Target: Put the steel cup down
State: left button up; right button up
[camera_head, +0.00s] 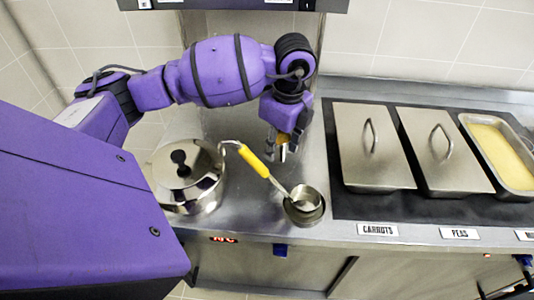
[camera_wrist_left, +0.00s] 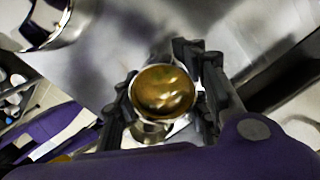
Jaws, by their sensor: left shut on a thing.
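My left gripper (camera_head: 282,150) reaches down over the steel counter, behind the ladle, and is shut on the steel cup (camera_head: 283,143). In the left wrist view the cup (camera_wrist_left: 165,92) sits upright-looking between the two dark fingers of the gripper (camera_wrist_left: 163,115). Its round mouth shows a golden-brown inside; I cannot tell whether this is liquid or reflection. In the head view the fingers hide most of the cup. I cannot tell whether its base touches the counter. My right gripper is in neither view.
A lidded steel pot (camera_head: 187,178) stands at the left. A ladle with a yellow handle (camera_head: 254,161) rests in a small round holder (camera_head: 304,214) near the front edge. Lidded pans (camera_head: 372,145) and an open pan of yellow food (camera_head: 499,155) are at the right. Bare counter (camera_head: 309,160) shows beside the gripper.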

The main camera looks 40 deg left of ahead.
pick_arm(q)
jog(key=a+f, duration=0.2)
jog(key=shift+a+f, duration=0.15)
jog(key=shift+f, duration=0.15)
jog(key=shift+s+a+f, duration=0.1)
jog(key=shift+a+f, duration=0.05)
jog(key=shift+f, duration=1.7)
jog(key=o, duration=1.3)
jog(key=shift+f, duration=0.1)
jog(key=shift+o, duration=0.2)
jog(key=r, duration=0.4)
jog(key=d+r, duration=0.1)
jog(key=r, duration=0.7)
jog(key=shift+d+r, duration=0.15)
jog(key=shift+d, duration=0.05)
